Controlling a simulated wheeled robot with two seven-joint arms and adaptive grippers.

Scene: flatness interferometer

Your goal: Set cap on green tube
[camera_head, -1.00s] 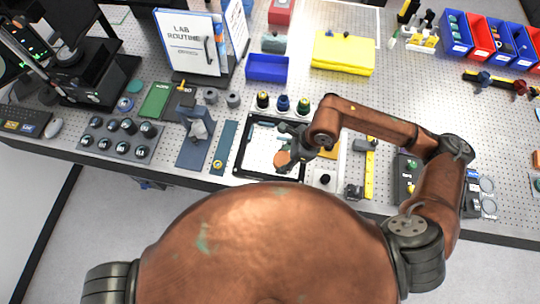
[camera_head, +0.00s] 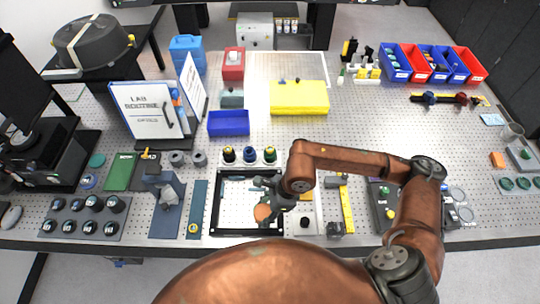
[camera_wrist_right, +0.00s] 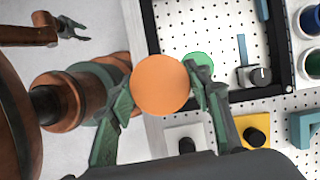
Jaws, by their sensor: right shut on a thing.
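My right gripper (camera_head: 268,199) is over the right part of a black-framed tray (camera_head: 216,203). It is shut on a round orange cap (camera_head: 262,213). In the right wrist view the cap (camera_wrist_right: 160,84) sits between the fingertips. A green round thing (camera_wrist_right: 198,62) shows just behind the cap, partly hidden; I cannot tell whether it is a tube. My left gripper (camera_wrist_right: 75,29) is open and empty, far off in the wrist view.
A blue bin (camera_head: 228,123) and a yellow box (camera_head: 299,97) stand behind the jars. A yellow strip (camera_head: 346,208) and a control panel lie right of the tray. The board's right middle is clear.

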